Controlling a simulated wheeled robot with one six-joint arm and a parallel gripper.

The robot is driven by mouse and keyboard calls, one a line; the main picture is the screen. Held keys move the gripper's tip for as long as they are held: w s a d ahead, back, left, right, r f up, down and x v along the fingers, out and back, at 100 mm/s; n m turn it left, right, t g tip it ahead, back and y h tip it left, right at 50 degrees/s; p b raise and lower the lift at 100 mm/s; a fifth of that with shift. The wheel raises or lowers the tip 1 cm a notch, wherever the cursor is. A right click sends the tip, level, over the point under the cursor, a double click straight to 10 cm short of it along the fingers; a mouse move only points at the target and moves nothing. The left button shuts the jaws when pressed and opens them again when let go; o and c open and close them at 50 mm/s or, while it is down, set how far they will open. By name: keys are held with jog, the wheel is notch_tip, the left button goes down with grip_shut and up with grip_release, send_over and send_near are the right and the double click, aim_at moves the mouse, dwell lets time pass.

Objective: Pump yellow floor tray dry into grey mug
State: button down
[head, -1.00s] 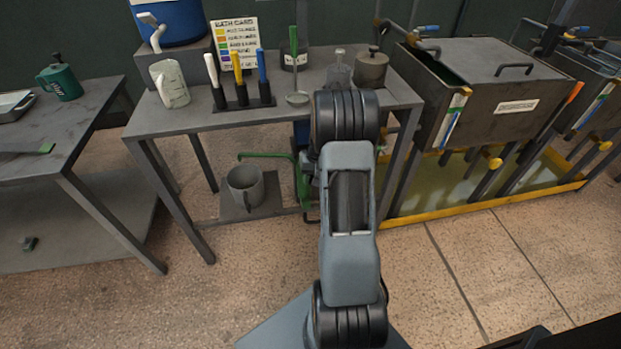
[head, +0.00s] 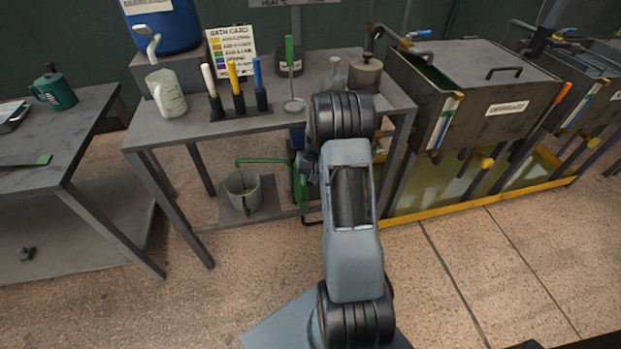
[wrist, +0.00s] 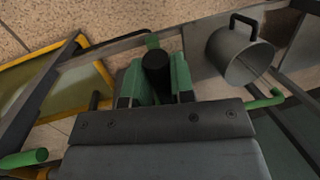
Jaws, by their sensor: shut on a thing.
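The grey mug (head: 254,198) stands upright on a flat grey plate under the middle table; it also shows in the wrist view (wrist: 232,55). The green pump (head: 301,189) stands right of the mug, partly hidden by my arm. Its green spout (head: 262,161) reaches left to above the mug's rim. The yellow floor tray (head: 485,207) lies under the tanks and holds murky liquid; it shows at left in the wrist view (wrist: 42,50). My gripper (wrist: 158,95) is shut on the pump's black-topped handle (wrist: 157,66). The head view hides the gripper behind my arm.
A dark tank (head: 480,90) stands over the tray. The floor in front is clear.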

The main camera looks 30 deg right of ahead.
jog(key=c, duration=1)
grip_release()
jog(key=shift+o, duration=0.2)
jog(key=p+v, duration=0.1)
jog(key=v, duration=1.2)
jog(key=shift+r+p, duration=0.3)
jog(key=shift+r, duration=0.1)
